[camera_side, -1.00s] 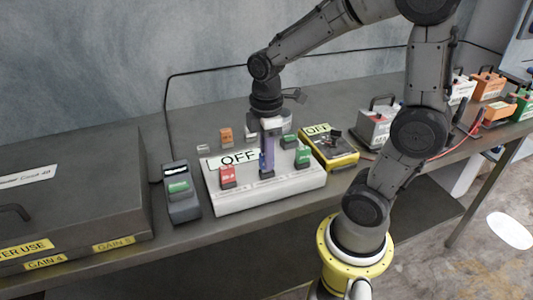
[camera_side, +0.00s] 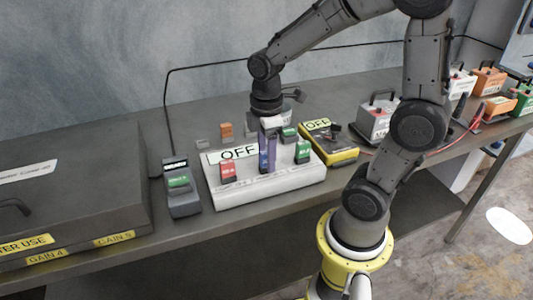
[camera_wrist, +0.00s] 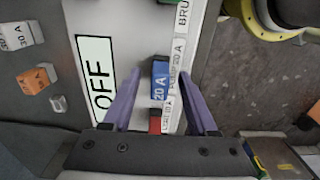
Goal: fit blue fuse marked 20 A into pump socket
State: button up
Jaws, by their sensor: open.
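The blue fuse (camera_wrist: 160,82), marked 20 A, stands on the white fuse panel (camera_wrist: 82,16) beside a label strip that also reads 20 A. It also shows in the side view (camera_side: 263,161), partly covered by a finger. My gripper (camera_wrist: 160,78) is open, with one purple finger on each side of the blue fuse and gaps between. In the side view my gripper (camera_side: 268,158) reaches down to the panel. The socket under the fuse is hidden, so I cannot tell how deep it sits. The pump lettering is not clearly readable.
A red fuse (camera_wrist: 155,123) stands close to the blue one. Green fuses (camera_side: 302,152) stand to the right. An orange fuse (camera_side: 225,130) lies behind the panel. A grey tester (camera_side: 183,205) stands left; a yellow meter (camera_side: 345,157) stands right.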

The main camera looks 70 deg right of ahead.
jog(key=shift+r, duration=0.1)
notch_tip(320, 180, up, 14)
dwell(0.5)
jog(key=s+a+f+m+t, duration=0.4)
jog(key=s+m, duration=0.3)
jog(key=m, duration=0.2)
jog(key=shift+s+a+f+t, duration=0.35)
jog(key=shift+a+t, duration=0.15)
jog(key=shift+t, duration=0.3)
